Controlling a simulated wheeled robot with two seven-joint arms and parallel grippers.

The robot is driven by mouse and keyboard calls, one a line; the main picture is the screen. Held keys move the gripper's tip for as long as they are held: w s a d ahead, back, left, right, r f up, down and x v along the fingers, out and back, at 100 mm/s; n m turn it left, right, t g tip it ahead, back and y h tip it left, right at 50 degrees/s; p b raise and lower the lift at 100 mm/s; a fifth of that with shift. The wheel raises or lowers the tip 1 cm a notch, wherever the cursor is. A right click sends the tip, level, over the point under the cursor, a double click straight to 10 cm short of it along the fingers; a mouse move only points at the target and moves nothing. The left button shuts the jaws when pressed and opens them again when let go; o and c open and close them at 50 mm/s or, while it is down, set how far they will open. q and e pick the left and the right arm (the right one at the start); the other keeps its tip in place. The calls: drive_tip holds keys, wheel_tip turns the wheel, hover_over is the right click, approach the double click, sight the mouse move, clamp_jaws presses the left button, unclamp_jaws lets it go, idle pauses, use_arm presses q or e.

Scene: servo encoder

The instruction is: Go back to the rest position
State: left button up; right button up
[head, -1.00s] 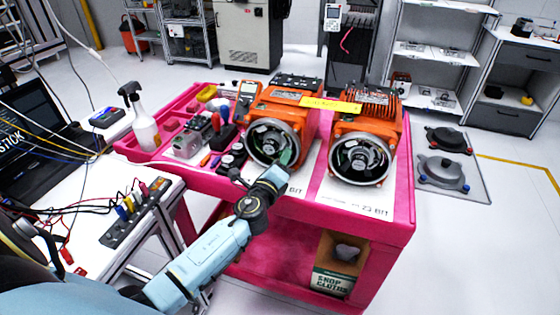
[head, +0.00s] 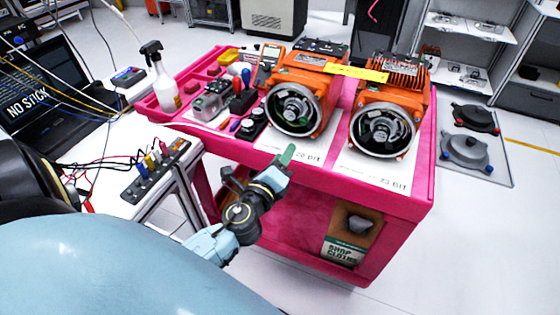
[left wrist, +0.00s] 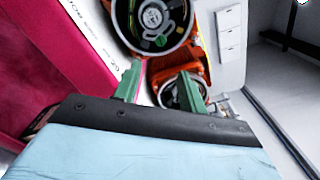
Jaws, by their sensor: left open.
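My left gripper (head: 287,156) is in front of the cart's near edge, its green fingertips pointing up toward the left servo unit. In the left wrist view, its two green fingers (left wrist: 157,84) stand apart with nothing between them. Two orange servo units stand on the pink cart (head: 300,180): the left one (head: 301,72) over a card ending in "20 BIT", the right one (head: 388,100) over a card reading "23 BIT". Each has a round open face showing a dark encoder inside. A yellow strip (head: 357,73) lies across their tops. My right gripper is not in view.
Tools, a spray bottle (head: 160,76) and small parts fill the cart's left side. A white bench (head: 110,170) with a power strip and laptop is at left. A shop cloths box (head: 349,240) sits on the lower shelf.

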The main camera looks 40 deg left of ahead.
use_arm(q)
drive_tip(key=shift+s+d, duration=0.1)
drive_tip(key=shift+s, duration=0.45)
drive_tip(key=s+d+f+n+g+h, duration=0.1)
drive_tip(key=s+f+n+g, duration=0.25)
drive_tip(key=f, duration=0.75)
drive_tip(key=s+d+f+n+g+h, duration=0.1)
drive_tip(key=s+f+n+g, duration=0.3)
drive_tip(key=f, duration=0.7)
drive_tip(key=s+d+f+n+g, duration=0.15)
drive_tip(key=s+f, duration=0.35)
drive_tip(key=f, duration=0.6)
drive_tip(key=s+d+f+n+g+h, duration=0.1)
drive_tip(key=s+f+n+g, duration=0.2)
drive_tip(key=s, duration=1)
drive_tip(key=s+d+f+n+g+h, duration=0.1)
drive_tip(key=s+f+n+g, duration=0.3)
drive_tip(key=s+f+n, duration=0.3)
drive_tip(key=s+f, duration=0.4)
drive_tip(key=s, duration=0.2)
drive_tip(key=shift+s+f+n+g, duration=0.25)
drive_tip(key=shift+f+n+g, duration=0.05)
drive_tip(key=shift+n, duration=0.1)
